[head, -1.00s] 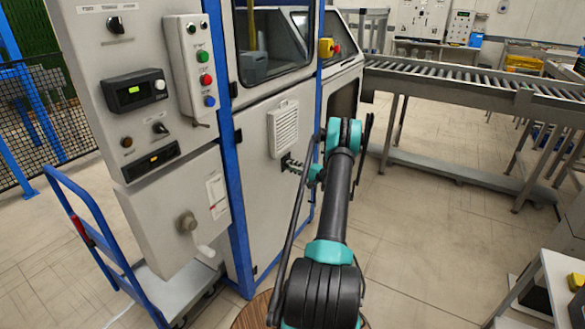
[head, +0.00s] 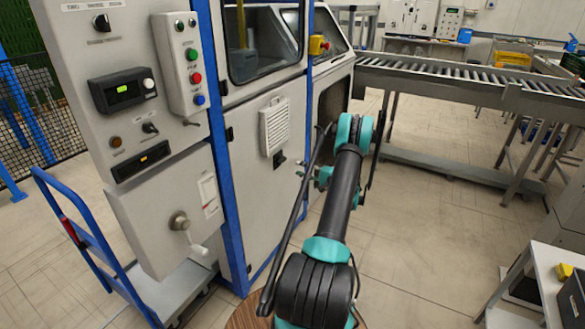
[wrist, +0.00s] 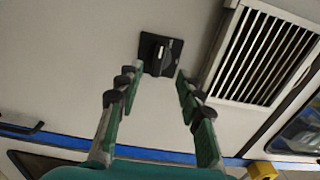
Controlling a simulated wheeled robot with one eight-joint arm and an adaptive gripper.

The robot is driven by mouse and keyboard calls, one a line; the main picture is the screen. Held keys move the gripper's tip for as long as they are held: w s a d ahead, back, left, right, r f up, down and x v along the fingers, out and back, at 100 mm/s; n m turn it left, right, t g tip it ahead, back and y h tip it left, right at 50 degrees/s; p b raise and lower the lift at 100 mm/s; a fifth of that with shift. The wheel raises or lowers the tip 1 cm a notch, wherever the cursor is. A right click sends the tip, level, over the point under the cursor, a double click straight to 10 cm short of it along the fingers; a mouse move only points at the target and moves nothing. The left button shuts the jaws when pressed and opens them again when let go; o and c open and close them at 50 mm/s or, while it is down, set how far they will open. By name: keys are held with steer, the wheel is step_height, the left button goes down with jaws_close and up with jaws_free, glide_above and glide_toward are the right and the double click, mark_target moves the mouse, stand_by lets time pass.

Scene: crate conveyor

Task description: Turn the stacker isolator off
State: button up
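A black rotary switch on a square black plate (wrist: 153,62) is on the pale cabinet panel beside the vent grille; it also shows in the head view (head: 279,158), below the grille. Its knob ridge runs roughly up and down in the wrist view. I cannot read any label that marks it as the stacker isolator. My gripper (wrist: 160,76) is open and empty, its two green-padded fingers pointing at the switch, one on each side in the picture. In the head view my gripper (head: 302,173) is small, partly hidden by my arm, and appears apart from the panel.
A white vent grille (head: 274,127) is close to the switch. A grey control panel (head: 75,60) with buttons and a lever handle (head: 180,222) stands at left, near a blue-handled cart (head: 88,250). A roller conveyor (head: 450,85) is at right. Floor right of my arm is clear.

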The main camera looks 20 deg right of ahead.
steer(key=shift+v, duration=1.25)
